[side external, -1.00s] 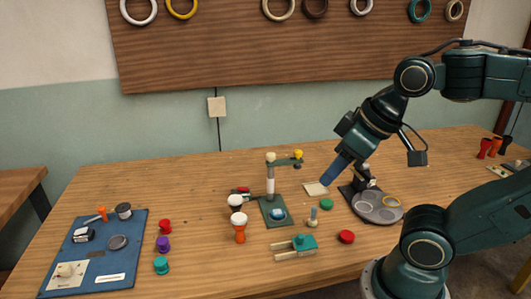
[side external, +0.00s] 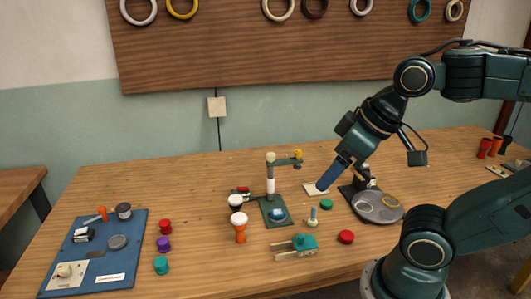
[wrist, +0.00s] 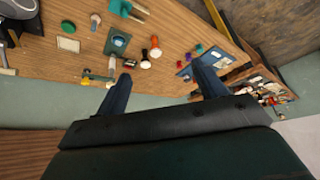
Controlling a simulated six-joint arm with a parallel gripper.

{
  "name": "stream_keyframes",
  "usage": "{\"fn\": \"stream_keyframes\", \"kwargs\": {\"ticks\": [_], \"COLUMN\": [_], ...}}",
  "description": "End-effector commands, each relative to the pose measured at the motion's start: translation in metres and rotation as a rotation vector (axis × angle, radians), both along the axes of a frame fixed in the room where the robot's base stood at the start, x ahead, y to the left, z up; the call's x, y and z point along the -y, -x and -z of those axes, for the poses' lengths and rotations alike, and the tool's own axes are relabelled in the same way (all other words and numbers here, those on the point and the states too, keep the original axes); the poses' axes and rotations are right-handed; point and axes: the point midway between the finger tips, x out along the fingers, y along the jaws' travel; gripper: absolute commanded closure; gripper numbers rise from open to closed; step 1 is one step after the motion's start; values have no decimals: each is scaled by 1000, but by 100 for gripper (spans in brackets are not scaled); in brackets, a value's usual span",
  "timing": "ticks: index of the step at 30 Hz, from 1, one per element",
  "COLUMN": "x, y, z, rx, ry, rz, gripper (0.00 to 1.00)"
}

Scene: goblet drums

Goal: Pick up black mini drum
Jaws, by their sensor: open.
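A small black goblet drum with a white head (side external: 235,202) stands on the table left of the green stand, just behind an orange goblet drum (side external: 240,225). In the wrist view the black drum (wrist: 145,60) shows between the two fingers, beside the orange drum (wrist: 155,47). My gripper (side external: 321,187) is above the table to the right of the drums, clear of them. In the wrist view my gripper (wrist: 163,75) has its fingers wide apart with nothing held. Another dark goblet-shaped piece (side external: 505,144) stands at the far right beside red and orange ones.
The green stand with its raised arm (side external: 271,180) is between my gripper and the drums. A blue board (side external: 110,260) with parts lies left, near several coloured pieces. A teal clamp-like piece (side external: 304,242) lies in front, and a round grey tray (side external: 377,215) is right.

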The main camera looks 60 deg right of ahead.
Motion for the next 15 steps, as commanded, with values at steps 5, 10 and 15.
{"fn": "stream_keyframes", "kwargs": {"ticks": [5,10,15], "x": [1,3,7], "y": [-5,-20,-47], "z": [-2,-8,-14], "rx": [-7,-31,-74], "ry": [11,48,109], "rz": [-18,-82,-196], "gripper": [30,30,30]}}
